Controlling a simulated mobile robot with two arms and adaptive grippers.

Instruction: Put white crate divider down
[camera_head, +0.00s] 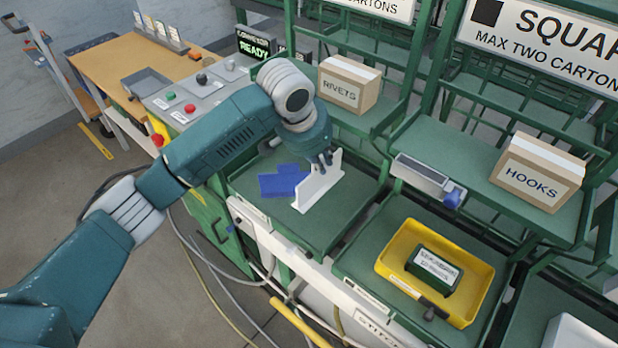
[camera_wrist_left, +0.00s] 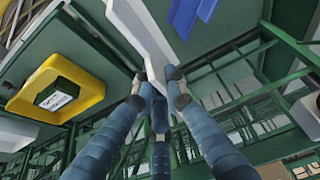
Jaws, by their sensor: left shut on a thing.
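The white crate divider (camera_head: 318,187) is an upright white plate with a wider foot, at the green shelf (camera_head: 335,222) in the middle of the head view. My left gripper (camera_head: 328,160) is shut on its upper edge. In the left wrist view the divider (camera_wrist_left: 140,28) runs up from between the fingertips of my left gripper (camera_wrist_left: 158,88). Its foot looks close to the shelf surface; I cannot tell whether it touches. My right gripper is not in view.
A blue part (camera_head: 283,181) lies just left of the divider. A yellow tray (camera_head: 478,262) holding a dark labelled box (camera_head: 434,270) stands on the shelf to the right.

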